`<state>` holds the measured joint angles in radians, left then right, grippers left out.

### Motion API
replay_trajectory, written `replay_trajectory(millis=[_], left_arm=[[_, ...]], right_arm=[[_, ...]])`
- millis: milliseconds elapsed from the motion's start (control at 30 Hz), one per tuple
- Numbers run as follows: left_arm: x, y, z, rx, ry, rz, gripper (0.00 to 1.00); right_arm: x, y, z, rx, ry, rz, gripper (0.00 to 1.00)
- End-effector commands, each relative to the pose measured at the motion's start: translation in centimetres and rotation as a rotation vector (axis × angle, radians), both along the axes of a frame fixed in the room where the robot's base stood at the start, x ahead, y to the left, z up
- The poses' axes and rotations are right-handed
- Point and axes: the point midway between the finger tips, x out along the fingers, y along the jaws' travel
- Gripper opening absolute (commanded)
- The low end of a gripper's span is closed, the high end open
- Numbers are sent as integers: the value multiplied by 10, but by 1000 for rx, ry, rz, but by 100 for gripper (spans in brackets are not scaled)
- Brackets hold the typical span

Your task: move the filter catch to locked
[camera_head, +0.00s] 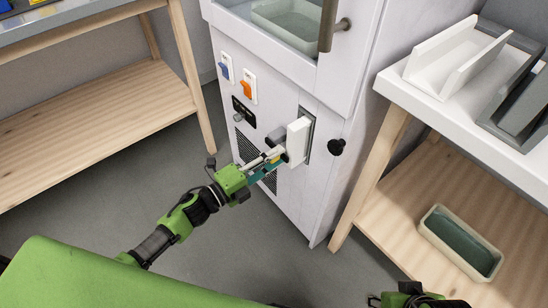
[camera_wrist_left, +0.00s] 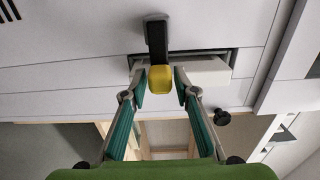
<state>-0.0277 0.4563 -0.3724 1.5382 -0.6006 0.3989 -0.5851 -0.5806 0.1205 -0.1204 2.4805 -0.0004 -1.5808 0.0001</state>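The filter catch appears to be the dark lever with a yellow tip (camera_wrist_left: 159,78) in the left wrist view, mounted on the pale cabinet face. In the head view the gripper mostly hides it. My left gripper (camera_wrist_left: 160,82) is open, with one finger on each side of the yellow tip and a small gap showing on both sides. In the head view the left gripper (camera_head: 275,158) is at the cabinet front, beside a white block (camera_head: 298,138) in a dark slot. My right gripper (camera_head: 415,299) is only partly visible at the bottom edge.
The white cabinet (camera_head: 325,185) also carries a blue switch (camera_head: 224,71), an orange switch (camera_head: 248,90) and a black knob (camera_head: 336,147). A wooden-legged table with trays (camera_head: 460,58) stands at right, with a tub (camera_head: 460,243) on its lower shelf. Another bench (camera_head: 90,115) is at left.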

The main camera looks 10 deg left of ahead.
Motion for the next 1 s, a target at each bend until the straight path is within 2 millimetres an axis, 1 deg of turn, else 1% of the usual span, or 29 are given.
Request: replay_trajectory(millis=[333, 467, 567, 800, 1000], left_arm=[[0, 1, 0, 0, 0, 1, 36], [-7, 6, -1, 1, 3, 1, 36], [-20, 16, -1, 2, 2, 0, 36], [-62, 48, -1, 1, 4, 0, 36], [-86, 67, -1, 0, 2, 1, 36]], right_arm=[[1, 0, 0, 2, -2, -1, 40], [1, 0, 0, 2, -2, -1, 40], [1, 0, 0, 2, -2, -1, 40], [0, 0, 0, 0, -1, -1, 40], [0, 0, 0, 0, -1, 0, 40]])
